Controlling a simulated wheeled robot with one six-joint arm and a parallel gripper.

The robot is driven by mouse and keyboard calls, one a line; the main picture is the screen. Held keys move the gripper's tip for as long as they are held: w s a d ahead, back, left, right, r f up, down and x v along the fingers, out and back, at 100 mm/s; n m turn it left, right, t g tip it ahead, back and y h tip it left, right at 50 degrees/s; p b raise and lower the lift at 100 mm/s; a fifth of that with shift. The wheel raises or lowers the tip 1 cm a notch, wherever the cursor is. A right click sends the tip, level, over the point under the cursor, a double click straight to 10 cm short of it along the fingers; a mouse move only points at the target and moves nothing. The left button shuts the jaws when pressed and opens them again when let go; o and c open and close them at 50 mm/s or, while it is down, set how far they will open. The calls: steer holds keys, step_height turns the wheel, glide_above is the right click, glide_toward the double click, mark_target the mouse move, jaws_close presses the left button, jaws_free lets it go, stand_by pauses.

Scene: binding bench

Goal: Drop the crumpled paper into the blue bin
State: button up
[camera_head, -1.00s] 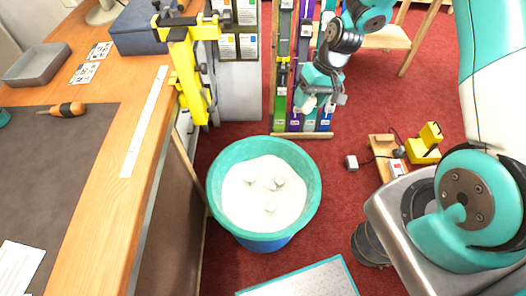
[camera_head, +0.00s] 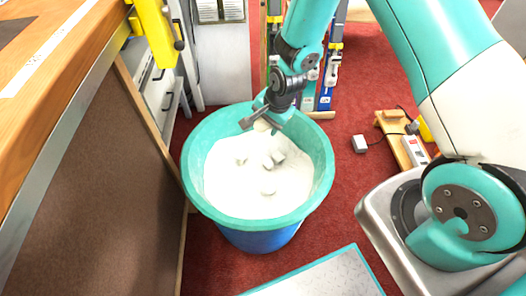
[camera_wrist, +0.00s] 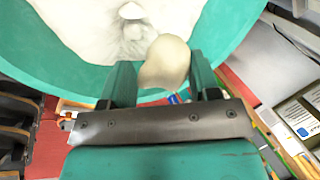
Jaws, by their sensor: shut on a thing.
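The blue bin (camera_head: 252,233) stands on the red floor with a teal rim and a white inside, and a few small pale lumps lie in it. My gripper (camera_head: 266,124) is over the back rim of the bin in the head view. My gripper (camera_wrist: 165,85) is shut on the crumpled paper (camera_wrist: 165,62), a pale cream rounded lump between the two teal fingers. The paper (camera_head: 262,125) shows only in a small part in the head view. In the wrist view the bin's rim (camera_wrist: 75,70) and white inside lie beyond the paper.
The wooden bench (camera_head: 60,50) runs along the left, close beside the bin. A yellow clamp (camera_head: 157,32) hangs at its edge. A power strip (camera_head: 414,150) and a white plug (camera_head: 360,144) lie on the right. A pale board with a teal edge (camera_head: 325,280) lies in front.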

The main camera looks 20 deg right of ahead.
step_height(320, 180, down, 11)
steer(key=a+m+b, duration=0.1)
steer(key=b, duration=0.6)
steer(key=shift+a+r+m+b, duration=0.15)
steer(key=shift+r+m+b, duration=0.05)
steer(key=shift+m+b, duration=0.1)
steer(key=o, duration=1)
steer(key=shift+r, duration=0.15)
steer(key=p+v, duration=0.2)
steer(key=v, duration=0.6)
steer(key=p+v, duration=0.2)
steer(key=v, duration=0.7)
steer(key=shift+s+a+p, duration=0.15)
steer(key=shift+s+p, duration=0.1)
steer(key=shift+p, duration=0.1)
steer(key=shift+r, duration=0.1)
